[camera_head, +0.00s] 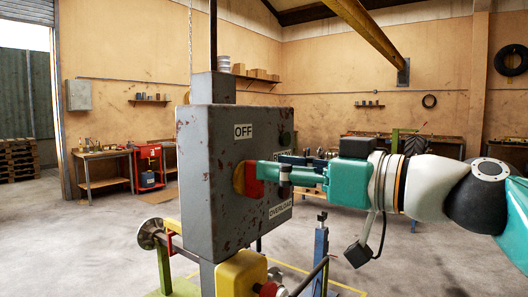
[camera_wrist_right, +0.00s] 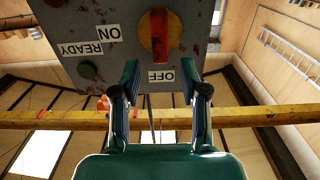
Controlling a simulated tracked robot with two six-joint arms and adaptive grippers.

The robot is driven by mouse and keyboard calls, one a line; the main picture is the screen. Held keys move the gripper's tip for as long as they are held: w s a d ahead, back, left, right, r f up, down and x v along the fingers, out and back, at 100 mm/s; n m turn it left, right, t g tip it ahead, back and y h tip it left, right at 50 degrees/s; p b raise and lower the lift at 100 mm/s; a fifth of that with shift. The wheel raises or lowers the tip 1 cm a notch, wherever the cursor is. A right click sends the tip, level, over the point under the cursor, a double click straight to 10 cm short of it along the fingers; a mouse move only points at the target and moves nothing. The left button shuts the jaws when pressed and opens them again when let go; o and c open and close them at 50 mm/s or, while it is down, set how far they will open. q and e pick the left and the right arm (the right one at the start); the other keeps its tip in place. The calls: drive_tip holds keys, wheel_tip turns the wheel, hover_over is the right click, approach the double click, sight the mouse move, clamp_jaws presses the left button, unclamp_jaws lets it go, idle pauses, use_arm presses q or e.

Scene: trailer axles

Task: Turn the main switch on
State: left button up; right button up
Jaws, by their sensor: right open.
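The main switch is a red handle (camera_head: 254,187) on a yellow disc (camera_head: 239,179), on the front of a worn grey box (camera_head: 205,150). In the right wrist view the red handle (camera_wrist_right: 160,35) lies across the yellow disc (camera_wrist_right: 146,30), one end toward the OFF label (camera_wrist_right: 161,76). The ON label (camera_wrist_right: 109,34) is to its left there. My right gripper (camera_head: 264,172) is open at the switch; its fingertips (camera_wrist_right: 165,82) show apart, with the handle ahead of the gap. Its near finger partly hides the handle in the head view; contact cannot be told. My left gripper is out of view.
The box also carries a READY label (camera_wrist_right: 81,49), a green lamp or button (camera_wrist_right: 88,70) and an OVERLOAD label (camera_head: 280,209). A yellow box (camera_head: 240,273) stands below it. Workbenches (camera_head: 105,170) line the walls. Open floor (camera_head: 440,255) lies at right.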

sight(252, 179)
drive_tip(key=x, duration=0.3)
drive_tip(key=shift+w+a+p, duration=0.1)
drive_tip(key=shift+a+p, duration=0.05)
drive_tip(key=shift+p, duration=0.25)
clamp_jaws()
